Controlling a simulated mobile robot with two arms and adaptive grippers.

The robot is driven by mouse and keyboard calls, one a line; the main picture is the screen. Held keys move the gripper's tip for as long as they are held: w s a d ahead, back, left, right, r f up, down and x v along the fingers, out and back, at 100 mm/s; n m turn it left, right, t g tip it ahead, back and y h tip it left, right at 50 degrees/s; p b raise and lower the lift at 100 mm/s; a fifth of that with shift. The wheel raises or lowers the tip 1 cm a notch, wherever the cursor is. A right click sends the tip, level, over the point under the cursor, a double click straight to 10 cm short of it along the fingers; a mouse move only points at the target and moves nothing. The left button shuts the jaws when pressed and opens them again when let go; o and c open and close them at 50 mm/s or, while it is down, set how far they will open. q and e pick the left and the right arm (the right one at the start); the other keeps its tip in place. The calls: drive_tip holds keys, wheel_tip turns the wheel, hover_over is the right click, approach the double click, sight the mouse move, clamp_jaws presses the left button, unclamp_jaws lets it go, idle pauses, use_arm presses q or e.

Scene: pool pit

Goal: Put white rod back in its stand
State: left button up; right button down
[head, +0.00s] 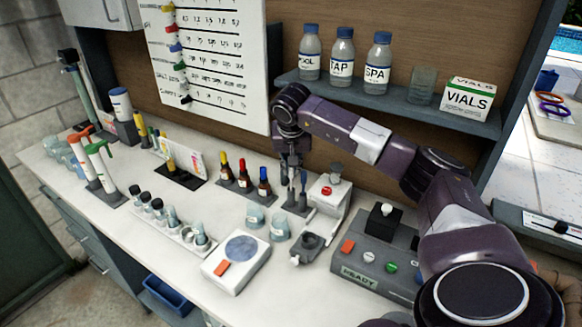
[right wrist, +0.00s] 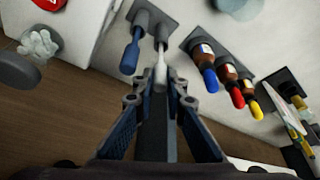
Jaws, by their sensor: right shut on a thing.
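My right gripper (head: 289,166) points down over the small grey stand (head: 297,209) near the back of the counter. In the right wrist view the gripper (right wrist: 161,84) is shut on the white rod (right wrist: 160,68). The rod's far end meets one grey sleeve of the stand (right wrist: 165,17); I cannot tell how deep it sits. A blue rod (right wrist: 130,57) stands in the sleeve beside it, close to my fingers. In the head view the white rod is mostly hidden by the gripper. My left gripper is not in view.
Dropper bottles with yellow, red and blue caps (head: 243,177) stand just left of the stand. A white device with a red button (head: 330,190) is close on the right. Glass cups (head: 255,216) are in front. A shelf (head: 390,102) with bottles hangs behind my arm.

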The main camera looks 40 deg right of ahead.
drive_tip(key=shift+f, duration=0.2)
drive_tip(key=c, duration=1.9)
unclamp_jaws()
drive_tip(key=shift+r, duration=0.1)
wheel_tip(320, 180, up, 7)
drive_tip(key=p, duration=0.6)
